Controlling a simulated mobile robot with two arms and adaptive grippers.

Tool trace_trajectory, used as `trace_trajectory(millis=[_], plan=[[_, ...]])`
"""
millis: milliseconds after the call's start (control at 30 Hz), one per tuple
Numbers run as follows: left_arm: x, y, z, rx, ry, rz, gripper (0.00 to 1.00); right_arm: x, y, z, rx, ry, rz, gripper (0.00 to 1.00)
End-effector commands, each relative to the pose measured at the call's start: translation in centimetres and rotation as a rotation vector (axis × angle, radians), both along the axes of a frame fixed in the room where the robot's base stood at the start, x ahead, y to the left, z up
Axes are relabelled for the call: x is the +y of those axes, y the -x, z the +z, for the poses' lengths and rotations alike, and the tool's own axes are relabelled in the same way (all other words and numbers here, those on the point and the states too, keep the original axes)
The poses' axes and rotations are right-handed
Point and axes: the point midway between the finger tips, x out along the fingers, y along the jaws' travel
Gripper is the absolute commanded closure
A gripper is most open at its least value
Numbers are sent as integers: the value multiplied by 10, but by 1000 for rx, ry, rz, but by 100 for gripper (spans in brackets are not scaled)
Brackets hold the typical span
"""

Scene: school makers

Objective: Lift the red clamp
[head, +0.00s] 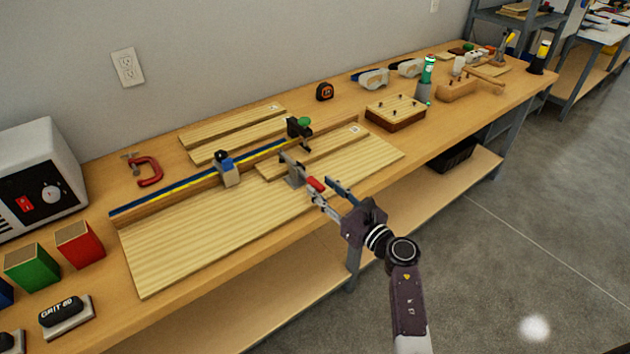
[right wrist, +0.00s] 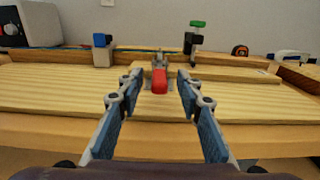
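A toggle clamp with a red handle (head: 315,184) and grey metal base (head: 293,174) stands on the pale board at the middle of the bench. In the right wrist view the red handle (right wrist: 159,80) points toward me, centred in the gap between my fingers. My right gripper (head: 326,192) is open at the bench's front edge, with a finger to each side of the handle's line. I see no finger touching the handle. A separate red C-clamp (head: 150,172) lies at the back left of the bench. My left gripper is not in view.
A long wooden fence with a blue-yellow strip (head: 190,190) runs behind the clamp, with a blue-topped stop (head: 228,168) and a green-knobbed clamp (head: 300,128). The board's front left is clear.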

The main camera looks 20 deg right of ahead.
Motion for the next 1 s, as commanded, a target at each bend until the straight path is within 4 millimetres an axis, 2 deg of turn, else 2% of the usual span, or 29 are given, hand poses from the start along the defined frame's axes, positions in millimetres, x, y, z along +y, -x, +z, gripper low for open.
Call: trace_trajectory(millis=[100,233,567,867,1000], plan=[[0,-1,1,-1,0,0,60,6,-16,1,-1,-4,0,67],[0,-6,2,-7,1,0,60,10,-25,0,0,-2,0,67],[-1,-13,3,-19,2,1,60,11,-29,0,1,-2,0,67],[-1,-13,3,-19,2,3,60,11,-29,0,1,-2,0,98],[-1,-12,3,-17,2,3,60,11,-29,0,1,-2,0,100]])
